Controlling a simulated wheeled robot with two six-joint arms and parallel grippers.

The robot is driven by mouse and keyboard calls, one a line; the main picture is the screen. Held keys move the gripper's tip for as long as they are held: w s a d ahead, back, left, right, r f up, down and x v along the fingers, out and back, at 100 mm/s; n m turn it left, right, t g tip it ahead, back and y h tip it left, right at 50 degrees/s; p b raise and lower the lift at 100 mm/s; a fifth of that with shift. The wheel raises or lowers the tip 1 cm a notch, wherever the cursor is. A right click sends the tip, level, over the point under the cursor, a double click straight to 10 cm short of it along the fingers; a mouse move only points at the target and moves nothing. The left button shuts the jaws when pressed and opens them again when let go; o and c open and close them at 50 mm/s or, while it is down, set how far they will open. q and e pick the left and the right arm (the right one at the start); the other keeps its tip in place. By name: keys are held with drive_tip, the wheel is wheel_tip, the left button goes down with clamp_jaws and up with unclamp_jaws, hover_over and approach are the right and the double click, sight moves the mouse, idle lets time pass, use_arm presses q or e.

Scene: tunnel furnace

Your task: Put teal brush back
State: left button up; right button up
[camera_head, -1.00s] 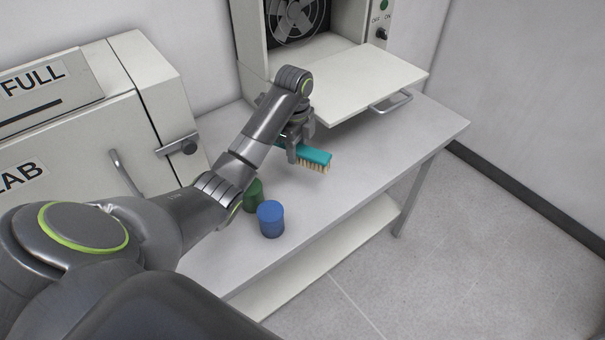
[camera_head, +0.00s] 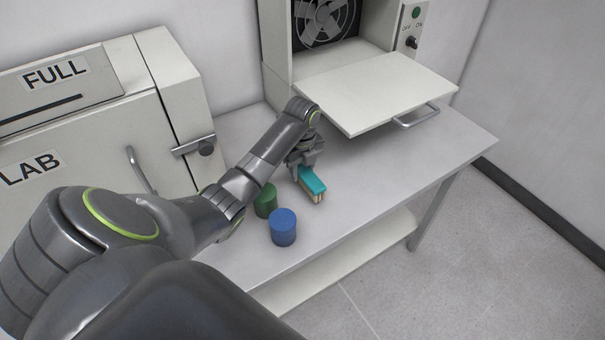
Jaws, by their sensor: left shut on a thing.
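The teal brush (camera_head: 313,181) has a teal back on top and pale bristles facing down. It is low over the white table (camera_head: 390,165), in front of the furnace; I cannot tell whether the bristles touch the tabletop. My left gripper (camera_head: 301,172) is shut on the brush at its far end, and the fingers partly hide that end. The brush's near end points toward the front of the table. My right gripper is not in view.
A green cylinder (camera_head: 266,200) and a blue cylinder (camera_head: 283,227) stand left of the brush, close to my left arm. The furnace's lowered door (camera_head: 375,90) with its handle (camera_head: 416,117) juts over the table. A cabinet (camera_head: 100,130) stands at left. The table's right side is clear.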

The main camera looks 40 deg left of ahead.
sight(303, 167)
use_arm(q)
wheel_tip(303, 167, down, 2)
drive_tip(key=shift+f, duration=0.1)
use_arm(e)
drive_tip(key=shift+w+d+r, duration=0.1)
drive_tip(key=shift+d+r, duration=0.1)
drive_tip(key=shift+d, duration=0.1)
use_arm(q)
drive_tip(key=o, duration=1.1)
drive_tip(key=shift+f, duration=0.1)
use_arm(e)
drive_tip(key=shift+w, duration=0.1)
use_arm(q)
wheel_tip(303, 167, up, 7)
drive_tip(key=shift+w+f+b, duration=0.1)
drive_tip(key=shift+b, duration=0.6)
wheel_tip(303, 167, up, 4)
drive_tip(key=shift+r+p, duration=0.1)
drive_tip(key=shift+p, duration=1.1)
drive_tip(key=shift+r+p, duration=0.7)
drive_tip(key=shift+p, duration=0.1)
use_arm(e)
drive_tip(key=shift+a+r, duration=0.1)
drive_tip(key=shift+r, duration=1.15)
